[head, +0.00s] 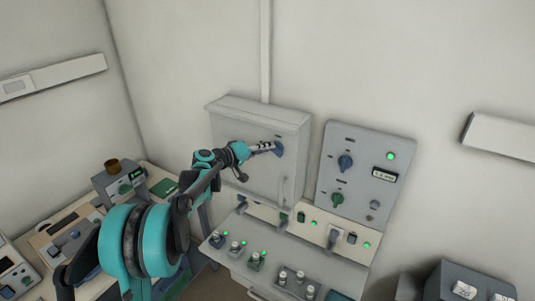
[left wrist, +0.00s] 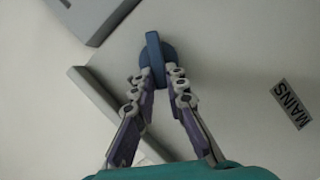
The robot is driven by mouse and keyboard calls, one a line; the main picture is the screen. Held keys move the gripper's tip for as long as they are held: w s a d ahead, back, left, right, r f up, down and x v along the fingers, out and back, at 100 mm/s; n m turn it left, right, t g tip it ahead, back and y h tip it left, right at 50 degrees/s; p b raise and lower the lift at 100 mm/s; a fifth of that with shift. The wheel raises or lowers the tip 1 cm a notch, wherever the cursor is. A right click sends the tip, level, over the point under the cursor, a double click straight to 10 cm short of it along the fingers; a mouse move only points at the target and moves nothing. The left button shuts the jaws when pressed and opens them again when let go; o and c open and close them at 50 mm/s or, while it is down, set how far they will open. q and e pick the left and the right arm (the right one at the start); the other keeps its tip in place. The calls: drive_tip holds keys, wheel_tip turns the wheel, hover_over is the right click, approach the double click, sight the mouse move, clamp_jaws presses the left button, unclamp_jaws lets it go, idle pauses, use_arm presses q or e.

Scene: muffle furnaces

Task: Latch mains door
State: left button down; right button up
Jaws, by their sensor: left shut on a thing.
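The mains door (head: 245,165) is the pale grey front of a wall cabinet in the head view, and looks closed or nearly so. Its blue latch knob (head: 279,150) is at the upper right of the door. My left gripper (head: 270,148) is shut on the knob. In the left wrist view, the fingers (left wrist: 160,82) pinch the lower part of the knob's raised bar (left wrist: 154,52), which runs nearly up and down in that picture. A MAINS label (left wrist: 291,104) is on the door to the right. My right gripper is not in view.
A panel with knobs and a green lamp (head: 390,156) is right of the cabinet. A sloping console (head: 280,265) with several switches stands below. A bench with instruments (head: 70,220) is at left, and a dark box (head: 450,280) at lower right.

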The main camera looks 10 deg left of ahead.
use_arm(q)
drive_tip(key=shift+a+f+n+t+h+b, duration=0.1)
drive_tip(key=shift+f+n+t+h+b, duration=0.2)
drive_tip(key=shift+n+b, duration=0.55)
drive_tip(key=shift+a+f+n+t+h+b, duration=0.1)
drive_tip(key=shift+f+n+t+h+b, duration=0.1)
drive_tip(key=shift+n+h+b, duration=0.55)
drive_tip(key=shift+f+n+t+h+b, duration=0.1)
drive_tip(key=shift+f+n+t+b, duration=0.15)
drive_tip(key=shift+n+b, duration=0.6)
drive_tip(key=shift+n, duration=0.35)
drive_tip(key=c, duration=1.5)
unclamp_jaws()
drive_tip(key=shift+c, duration=0.2)
drive_tip(key=v, duration=1.2)
